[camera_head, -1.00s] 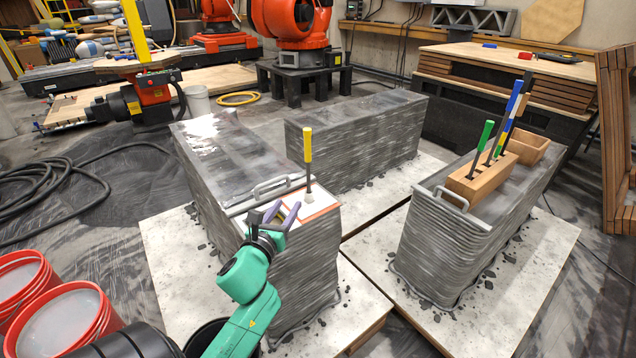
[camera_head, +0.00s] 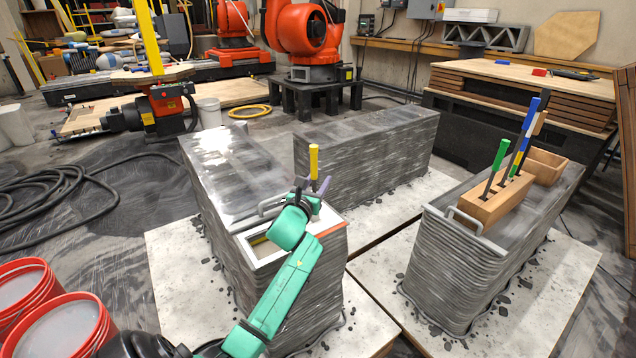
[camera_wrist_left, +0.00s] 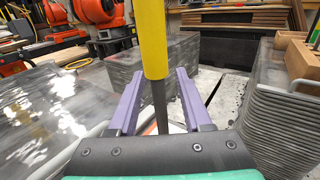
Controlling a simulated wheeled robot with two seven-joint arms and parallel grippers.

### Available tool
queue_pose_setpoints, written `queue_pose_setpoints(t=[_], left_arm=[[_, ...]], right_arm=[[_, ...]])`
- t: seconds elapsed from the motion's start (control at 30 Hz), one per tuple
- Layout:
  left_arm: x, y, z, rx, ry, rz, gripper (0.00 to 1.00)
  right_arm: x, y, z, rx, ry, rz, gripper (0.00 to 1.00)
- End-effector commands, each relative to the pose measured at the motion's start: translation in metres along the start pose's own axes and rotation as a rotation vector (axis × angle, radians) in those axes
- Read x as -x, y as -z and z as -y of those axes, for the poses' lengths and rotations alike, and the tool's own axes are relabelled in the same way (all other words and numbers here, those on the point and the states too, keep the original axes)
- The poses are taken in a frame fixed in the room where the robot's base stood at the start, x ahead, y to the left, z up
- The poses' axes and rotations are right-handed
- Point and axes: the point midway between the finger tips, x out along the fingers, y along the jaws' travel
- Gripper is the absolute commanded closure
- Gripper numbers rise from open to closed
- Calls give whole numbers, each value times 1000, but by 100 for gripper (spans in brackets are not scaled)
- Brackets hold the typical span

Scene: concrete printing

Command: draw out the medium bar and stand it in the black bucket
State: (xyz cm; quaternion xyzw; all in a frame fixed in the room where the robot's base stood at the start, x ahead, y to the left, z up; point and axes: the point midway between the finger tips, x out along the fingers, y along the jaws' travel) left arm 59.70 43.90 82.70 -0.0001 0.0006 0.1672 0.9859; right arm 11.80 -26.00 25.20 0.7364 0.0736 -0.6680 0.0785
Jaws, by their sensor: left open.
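A bar with a yellow handle (camera_head: 314,160) and a thin dark rod stands upright at the near end of the left concrete wall (camera_head: 225,178). I cannot tell its size class for certain. My left gripper (camera_head: 313,185) is at this bar with its purple fingers apart. In the left wrist view the yellow handle (camera_wrist_left: 152,40) rises in front of the gripper, and its grey rod (camera_wrist_left: 160,108) passes between the open fingers (camera_wrist_left: 157,78). The rod's lower end is hidden. I cannot clearly make out the black bucket. My right gripper is out of view.
A wooden block (camera_head: 497,200) on the right wall holds several bars, including green (camera_head: 500,153) and blue (camera_head: 531,115) handles. A metal loop handle (camera_head: 257,205) sits near my left arm. Red buckets (camera_head: 62,325) stand at lower left.

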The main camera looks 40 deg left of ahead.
Motion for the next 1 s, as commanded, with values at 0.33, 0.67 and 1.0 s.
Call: queue_pose_setpoints(t=[0.33,0.67,1.0], left_arm=[[0,0,0,0,1,0,100],[0,0,0,0,1,0,100],[0,0,0,0,0,-1,100]], right_arm=[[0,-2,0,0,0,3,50],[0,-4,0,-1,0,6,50],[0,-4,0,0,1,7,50]])
